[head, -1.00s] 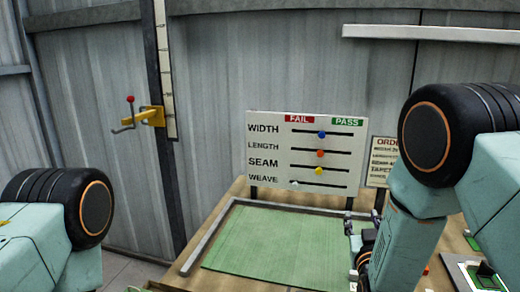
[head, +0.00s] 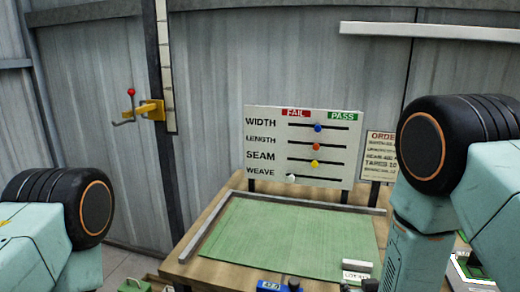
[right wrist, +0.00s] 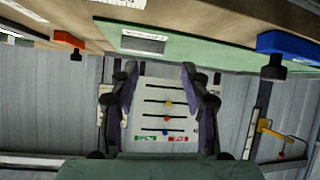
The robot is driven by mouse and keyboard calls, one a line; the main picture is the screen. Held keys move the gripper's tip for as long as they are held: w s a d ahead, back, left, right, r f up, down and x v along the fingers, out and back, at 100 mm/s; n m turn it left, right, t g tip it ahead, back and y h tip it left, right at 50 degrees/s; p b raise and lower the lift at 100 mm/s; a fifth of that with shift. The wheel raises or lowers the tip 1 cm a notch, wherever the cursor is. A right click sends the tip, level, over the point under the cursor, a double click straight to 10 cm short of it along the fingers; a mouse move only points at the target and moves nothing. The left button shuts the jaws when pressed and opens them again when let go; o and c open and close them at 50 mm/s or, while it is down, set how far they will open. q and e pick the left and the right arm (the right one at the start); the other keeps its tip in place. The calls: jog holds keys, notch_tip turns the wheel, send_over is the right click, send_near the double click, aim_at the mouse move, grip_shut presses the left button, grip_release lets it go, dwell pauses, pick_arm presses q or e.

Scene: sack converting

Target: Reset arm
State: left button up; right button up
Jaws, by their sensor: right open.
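My right gripper (right wrist: 160,100) is open and empty in the right wrist view, its two dark fingers apart on either side of the upside-down board. In the head view it is mostly out of frame at the bottom edge, below my right arm. My left arm shows at the left of the head view, but its gripper is not in view. A green sack sheet (head: 290,240) lies flat on the wooden table (head: 205,217). It also shows in the right wrist view (right wrist: 215,45), above the fingers.
A white board (head: 270,147) with coloured sliders stands behind the sheet. An order sign (head: 381,150) is beside it. A blue gauge (head: 270,287) and a white lot tag (head: 356,275) sit near the front.

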jog(key=s+f+g+b, duration=0.3)
jog(key=s+f, duration=0.5)
jog(key=s, duration=0.4)
jog(key=s+f+g+y+b, duration=0.1)
jog(key=s+f+g+b, duration=0.2)
jog(key=s+f, duration=0.5)
jog(key=s+f+g+b, duration=0.3)
jog(key=s+f+g, duration=0.2)
jog(key=s, duration=1)
notch_tip(320, 180, down, 3)
jog(key=shift+s+r+y+b, duration=0.1)
jog(key=shift+s+y+b, duration=0.2)
jog(key=shift+s+b, duration=0.05)
jog(key=shift+a, duration=0.15)
jog(key=shift+s, duration=0.1)
